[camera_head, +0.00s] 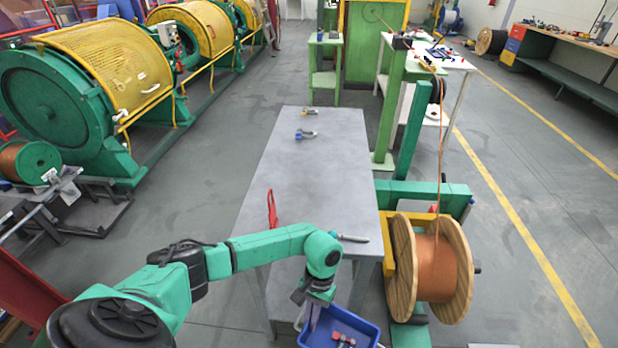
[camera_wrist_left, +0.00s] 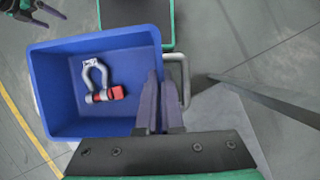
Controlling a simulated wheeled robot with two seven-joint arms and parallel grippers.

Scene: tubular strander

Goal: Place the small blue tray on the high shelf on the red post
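The small blue tray (camera_head: 362,325) is at the bottom of the head view, beside the near end of the grey table. A grey shackle with a red pin (camera_wrist_left: 103,82) lies in it, as the left wrist view shows. My left gripper (camera_head: 312,310) is at the tray's left rim. In the left wrist view its fingers (camera_wrist_left: 162,102) straddle the blue tray's wall (camera_wrist_left: 98,42) and are closed on it. A dark red slanted beam (camera_head: 30,285) at the lower left may be the red post; no high shelf on it shows. Part of my right gripper (camera_wrist_left: 36,12) shows at the wrist view's top left corner.
The grey table (camera_head: 310,180) bears two shackles (camera_head: 306,134), a red item (camera_head: 272,208) and a tool (camera_head: 350,238). A cable reel (camera_head: 437,268) on a green stand is to its right. Yellow-covered machines (camera_head: 110,68) line the left. Floor between is clear.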

